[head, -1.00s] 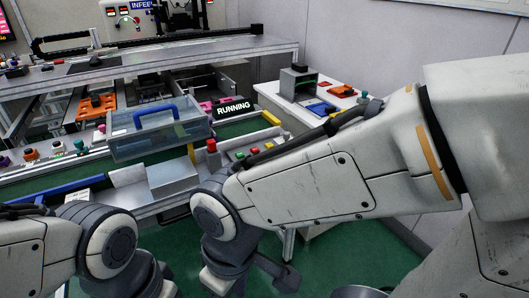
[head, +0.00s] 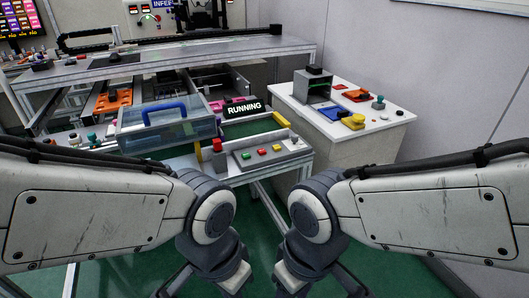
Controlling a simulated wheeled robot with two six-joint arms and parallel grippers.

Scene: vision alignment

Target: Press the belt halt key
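A grey control box (head: 266,154) sits at the right front end of the conveyor frame. A red knob or lamp (head: 217,145) stands at the box's left. A black sign (head: 243,108) reading "RUNNING" stands behind the box. My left gripper (head: 205,285) and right gripper (head: 318,285) hang low at the bottom edge, in front of and below the box, apart from it. Their fingertips are cut off or unclear.
A white side table (head: 385,128) at right holds a grey device, coloured parts and a joystick-like piece. Green floor (head: 262,250) shows between my arms.

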